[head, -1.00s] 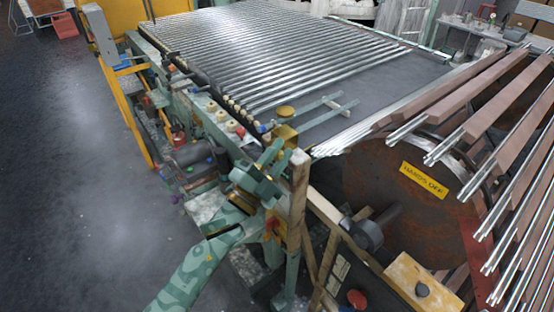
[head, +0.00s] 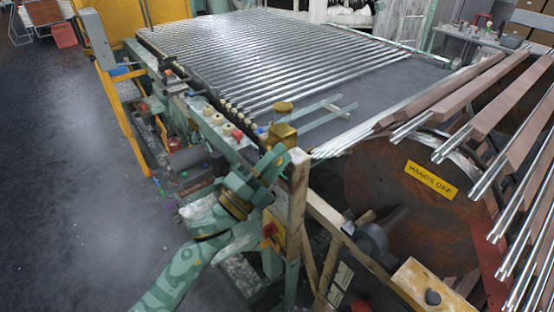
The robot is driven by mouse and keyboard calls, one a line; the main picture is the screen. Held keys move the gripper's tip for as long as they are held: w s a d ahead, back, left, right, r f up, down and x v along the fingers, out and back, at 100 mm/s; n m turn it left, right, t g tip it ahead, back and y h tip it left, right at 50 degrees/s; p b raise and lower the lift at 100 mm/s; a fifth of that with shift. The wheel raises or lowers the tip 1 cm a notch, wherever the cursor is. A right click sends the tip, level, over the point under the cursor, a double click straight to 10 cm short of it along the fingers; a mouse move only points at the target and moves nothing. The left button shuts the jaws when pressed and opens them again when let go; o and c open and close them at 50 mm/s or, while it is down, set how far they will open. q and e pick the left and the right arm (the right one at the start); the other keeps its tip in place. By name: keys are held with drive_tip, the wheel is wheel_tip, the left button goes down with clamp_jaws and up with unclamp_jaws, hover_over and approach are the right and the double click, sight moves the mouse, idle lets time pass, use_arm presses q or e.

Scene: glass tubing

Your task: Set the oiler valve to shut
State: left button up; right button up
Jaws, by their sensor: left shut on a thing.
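The brass oiler (head: 283,134) stands at the near corner of the tube bed, with a round brass cap (head: 283,107) above its body. My left gripper (head: 274,160) is at the oiler's lower front side, just below the brass body and beside a wooden post. Its fingers are closed together on a small part there, which looks like the oiler valve. The valve itself is hidden behind the fingers, so its setting cannot be read. My right gripper is not in view.
A wooden post (head: 297,195) stands close to the right of my left gripper. A rusty drum with a yellow "HANDS OFF" sign (head: 432,180) and projecting glass tubes fills the right. The floor (head: 80,200) at left is open.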

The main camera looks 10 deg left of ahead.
use_arm(q)
drive_tip(key=shift+f, duration=0.1)
clamp_jaws()
drive_tip(key=o, duration=0.9)
unclamp_jaws()
drive_tip(key=shift+o, duration=0.2)
drive_tip(key=b+v, duration=0.2)
drive_tip(key=v, duration=1.4)
drive_tip(key=shift+a+b, duration=0.15)
drive_tip(key=shift+b, duration=0.25)
